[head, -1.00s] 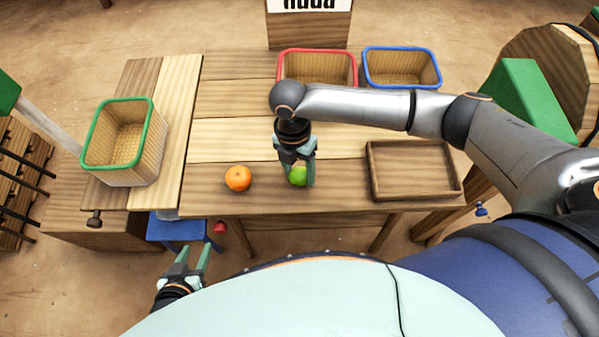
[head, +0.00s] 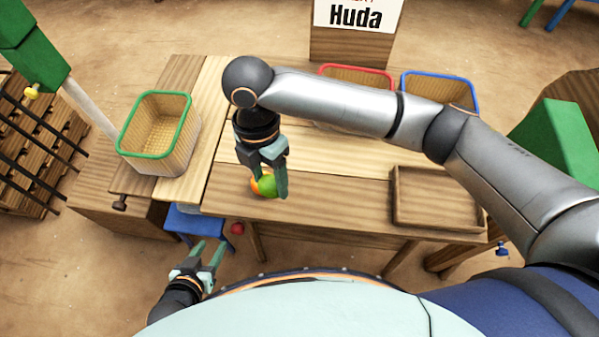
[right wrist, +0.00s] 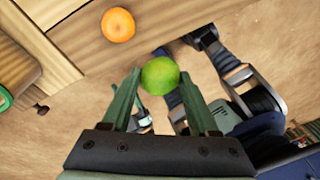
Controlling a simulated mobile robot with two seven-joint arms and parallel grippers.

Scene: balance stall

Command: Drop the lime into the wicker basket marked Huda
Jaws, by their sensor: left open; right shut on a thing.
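The green lime (head: 268,185) is held between the fingertips of my right gripper (head: 270,182), and it also shows between the fingers in the right wrist view (right wrist: 160,75). The gripper appears raised above the table's front part. A sign reading Huda (head: 355,15) stands at the back, behind the red-rimmed wicker basket (head: 356,70), which my right arm partly hides. A green-rimmed basket (head: 178,152) stands at the left and a blue-rimmed basket (head: 440,78) at the back right. My left gripper (head: 208,250) is open and empty in front of the table.
An orange (head: 256,187) is partly hidden behind the lime; it shows whole on the table in the right wrist view (right wrist: 118,25). An empty wooden tray (head: 440,225) lies at the table's right. The table's middle is clear. A green post (head: 35,60) stands at the left.

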